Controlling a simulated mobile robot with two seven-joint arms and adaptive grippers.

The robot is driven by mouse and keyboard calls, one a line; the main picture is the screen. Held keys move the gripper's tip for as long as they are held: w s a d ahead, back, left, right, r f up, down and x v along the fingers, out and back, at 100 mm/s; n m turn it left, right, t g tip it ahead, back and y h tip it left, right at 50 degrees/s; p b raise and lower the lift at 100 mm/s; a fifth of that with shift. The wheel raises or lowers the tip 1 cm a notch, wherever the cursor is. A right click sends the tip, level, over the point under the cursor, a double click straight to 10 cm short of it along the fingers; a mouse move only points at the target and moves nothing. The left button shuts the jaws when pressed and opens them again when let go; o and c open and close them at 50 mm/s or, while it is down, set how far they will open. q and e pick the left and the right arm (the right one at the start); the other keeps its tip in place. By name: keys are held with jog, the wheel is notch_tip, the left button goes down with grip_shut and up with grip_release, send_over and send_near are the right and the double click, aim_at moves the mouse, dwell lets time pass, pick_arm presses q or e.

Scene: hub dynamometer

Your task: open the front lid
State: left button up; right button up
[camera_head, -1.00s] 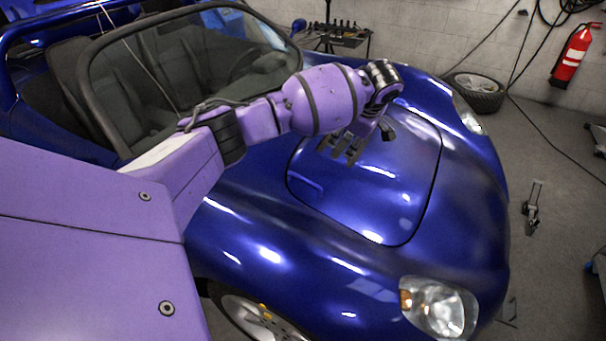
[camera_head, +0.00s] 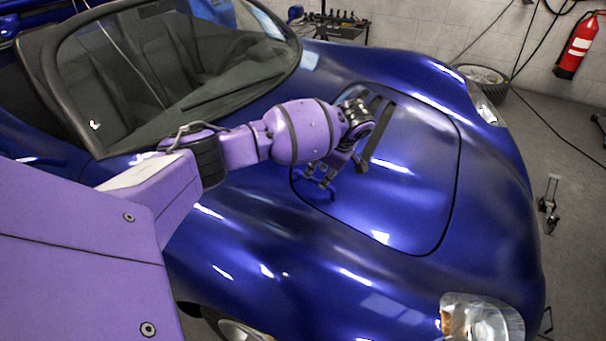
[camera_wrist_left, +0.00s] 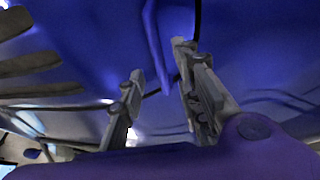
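The front lid (camera_head: 410,195) is the glossy blue panel on the car's nose, outlined by a dark seam. It looks closed, flush with the body. A thin blue handle (camera_head: 318,194) stands at its near left edge. My left gripper (camera_head: 322,178) is just over this handle. In the left wrist view, the gripper's two grey fingers (camera_wrist_left: 157,72) are spread apart. The blue handle (camera_wrist_left: 156,45) reaches down between them, with a gap on the left; contact on the right is unclear. My right gripper is not in view.
The windshield (camera_head: 180,65) and open cabin are behind my left arm. A headlight (camera_head: 482,318) is at the lower right. A fire extinguisher (camera_head: 577,45) hangs on the back wall, and a loose wheel (camera_head: 484,76) lies behind the car.

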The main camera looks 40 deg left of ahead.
aim_at(316, 180)
pick_arm(q)
jog(key=shift+b+x, duration=0.45)
jog(key=shift+x, duration=1.9)
jog(key=shift+c, duration=0.4)
grip_shut()
